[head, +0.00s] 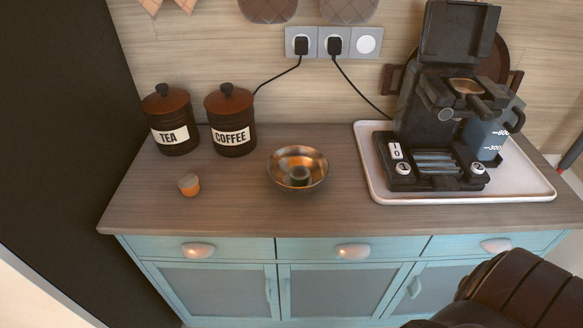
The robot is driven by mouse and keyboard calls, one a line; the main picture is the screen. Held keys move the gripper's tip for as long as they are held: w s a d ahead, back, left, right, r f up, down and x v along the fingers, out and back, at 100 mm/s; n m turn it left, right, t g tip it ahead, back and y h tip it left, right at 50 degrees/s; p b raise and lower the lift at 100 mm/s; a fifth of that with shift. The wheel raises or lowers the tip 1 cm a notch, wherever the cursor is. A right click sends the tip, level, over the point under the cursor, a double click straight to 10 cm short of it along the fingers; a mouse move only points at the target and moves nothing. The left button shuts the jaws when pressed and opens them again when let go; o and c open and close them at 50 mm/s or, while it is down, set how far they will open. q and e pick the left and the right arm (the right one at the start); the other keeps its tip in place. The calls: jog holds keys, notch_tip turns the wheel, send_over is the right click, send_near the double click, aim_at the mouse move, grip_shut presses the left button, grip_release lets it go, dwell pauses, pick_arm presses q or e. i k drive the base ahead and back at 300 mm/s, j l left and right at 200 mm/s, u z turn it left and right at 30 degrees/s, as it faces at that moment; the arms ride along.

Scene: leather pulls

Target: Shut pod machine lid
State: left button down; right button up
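The black pod machine (440,120) stands on a white tray at the right of the counter. Its lid (459,32) is raised upright at the top, and the open pod opening (465,87) shows below it. My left gripper is not in the view.
A metal bowl (297,168), an orange-and-white pod (189,184), a TEA canister (171,122) and a COFFEE canister (230,122) stand leftward. The front counter strip is clear.

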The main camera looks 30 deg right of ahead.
aim_at(453, 32)
jog(key=z, duration=1.95)
